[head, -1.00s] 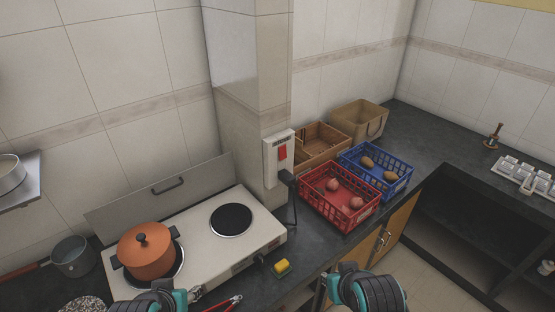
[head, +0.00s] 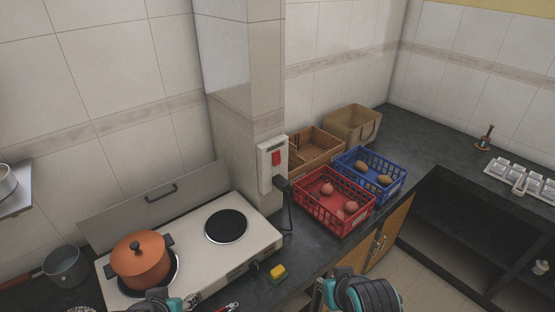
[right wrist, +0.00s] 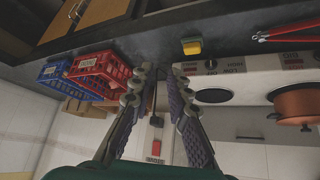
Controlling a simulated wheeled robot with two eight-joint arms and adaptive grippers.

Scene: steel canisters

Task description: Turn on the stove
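The white two-burner stove (head: 200,262) stands on the counter, its right burner (head: 226,226) bare. An orange lidded pot (head: 140,260) sits on the left burner. A front knob (right wrist: 211,63) shows in the right wrist view. A wall socket box (head: 266,165) with a red switch (head: 277,158) and a black plug is right of the stove; the switch also shows in the right wrist view (right wrist: 155,147). My right gripper (right wrist: 158,75) is open and empty, its fingers apart. My left gripper (head: 178,304) is at the bottom edge, fingers mostly cut off.
A yellow sponge-like block (head: 277,272) lies at the counter's front edge. Red-handled tool (right wrist: 290,36) is near the stove. Red crate (head: 337,215), blue crate (head: 394,191) and wooden box (head: 329,142) stand right of the socket. Grey saucepan (head: 65,266) is at left.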

